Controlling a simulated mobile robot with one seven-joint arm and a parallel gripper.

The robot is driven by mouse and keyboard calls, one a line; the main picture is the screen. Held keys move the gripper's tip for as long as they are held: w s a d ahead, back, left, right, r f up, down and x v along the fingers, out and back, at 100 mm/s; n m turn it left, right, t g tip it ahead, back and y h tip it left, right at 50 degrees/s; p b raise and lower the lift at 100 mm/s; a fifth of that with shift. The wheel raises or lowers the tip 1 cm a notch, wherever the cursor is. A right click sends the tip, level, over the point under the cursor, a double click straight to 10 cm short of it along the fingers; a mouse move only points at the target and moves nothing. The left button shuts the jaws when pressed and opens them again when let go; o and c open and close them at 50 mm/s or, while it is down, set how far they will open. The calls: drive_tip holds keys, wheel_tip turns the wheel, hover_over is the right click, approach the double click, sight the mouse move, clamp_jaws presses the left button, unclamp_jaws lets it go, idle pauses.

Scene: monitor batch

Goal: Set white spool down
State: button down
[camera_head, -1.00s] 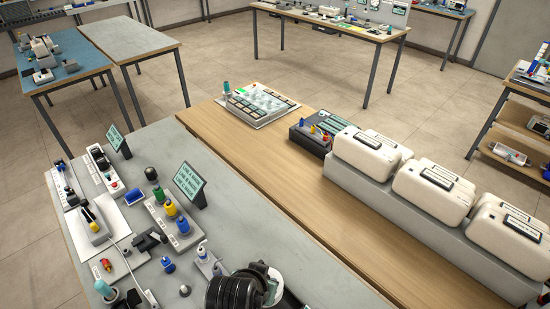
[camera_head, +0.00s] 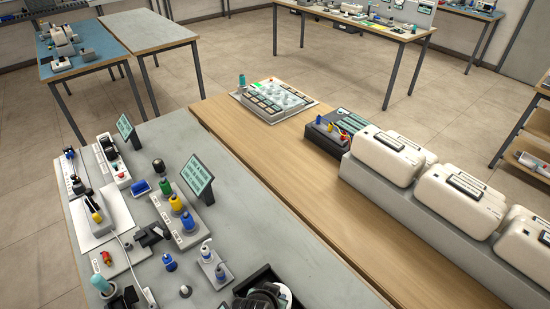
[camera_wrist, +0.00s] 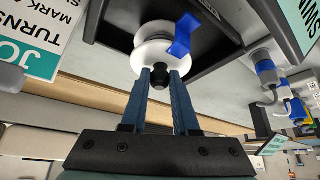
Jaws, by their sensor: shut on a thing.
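In the wrist view, a white spool (camera_wrist: 151,55) with a round flange is at the tips of my gripper (camera_wrist: 160,76). The two blue fingers are closed around the dark knob at the spool's centre. A blue tab (camera_wrist: 182,36) stands out in front of the spool's flange. Behind the spool is a black tray (camera_wrist: 221,50) with raised edges; I cannot tell if the spool touches it.
A card with printed text (camera_wrist: 40,35) is beside the tray. White cases (camera_head: 392,155) line the wooden bench (camera_head: 310,205), whose middle is clear.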

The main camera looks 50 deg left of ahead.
drive_tip(key=shift+f, duration=0.75)
drive_tip(key=shift+f, duration=0.2)
drive_tip(key=c, duration=0.7)
unclamp_jaws()
drive_tip(key=shift+o, duration=0.2)
drive_tip(key=shift+r, duration=0.1)
